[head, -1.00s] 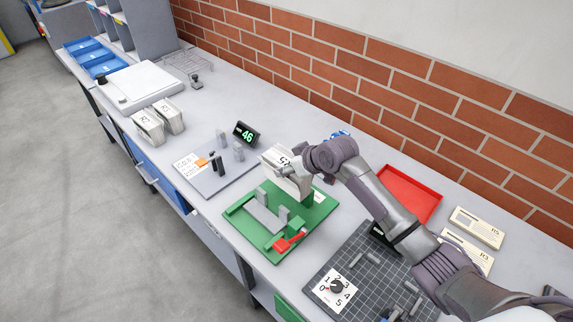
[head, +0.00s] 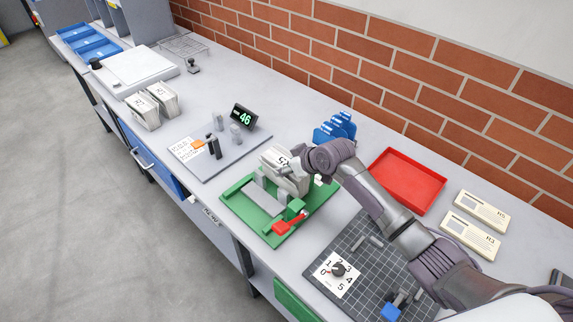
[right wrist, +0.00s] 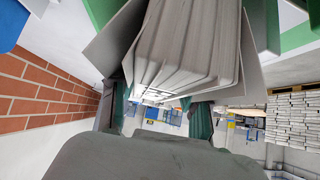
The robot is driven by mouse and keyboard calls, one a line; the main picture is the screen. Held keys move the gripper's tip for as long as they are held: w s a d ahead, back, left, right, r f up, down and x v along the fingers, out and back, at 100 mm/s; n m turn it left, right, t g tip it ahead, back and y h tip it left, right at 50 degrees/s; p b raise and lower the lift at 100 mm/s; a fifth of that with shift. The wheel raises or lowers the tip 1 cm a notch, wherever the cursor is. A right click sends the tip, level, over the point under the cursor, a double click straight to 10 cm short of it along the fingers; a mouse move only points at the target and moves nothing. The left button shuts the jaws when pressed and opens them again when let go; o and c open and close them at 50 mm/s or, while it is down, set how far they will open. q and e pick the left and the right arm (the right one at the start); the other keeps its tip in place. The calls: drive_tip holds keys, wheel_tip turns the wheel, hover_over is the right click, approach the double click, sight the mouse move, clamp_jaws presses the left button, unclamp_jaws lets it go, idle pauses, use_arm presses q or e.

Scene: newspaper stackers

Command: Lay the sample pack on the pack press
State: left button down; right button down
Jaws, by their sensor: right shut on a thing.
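The sample pack (head: 282,172) is a thick white stack of papers with dark print. My right gripper (head: 298,172) is shut on it, at the back part of the pack press. The press is a green base (head: 236,208) with grey uprights, a grey bed (head: 265,201) and a red lever (head: 288,224) at the front. The pack is tilted just behind the uprights; I cannot tell whether it touches the bed. In the right wrist view the pack (right wrist: 190,45) fills the space between the fingers, page edges towards the camera. My left gripper is not in view.
Left of the press is a grey board with a display (head: 243,115) reading 46. Two similar packs (head: 150,105) stand further left. Blue holders (head: 336,128) and a red tray (head: 408,180) are behind. A dark grid board (head: 365,258) with a dial is at the front right.

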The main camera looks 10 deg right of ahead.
drive_tip(key=shift+f+b, duration=0.35)
drive_tip(key=shift+f, duration=0.1)
idle(0.4)
drive_tip(key=shift+c, duration=2.2)
unclamp_jaws()
drive_tip(key=shift+s+f, duration=0.1)
drive_tip(key=shift+f, duration=0.05)
drive_tip(key=shift+d, duration=0.1)
drive_tip(key=v, duration=1.2)
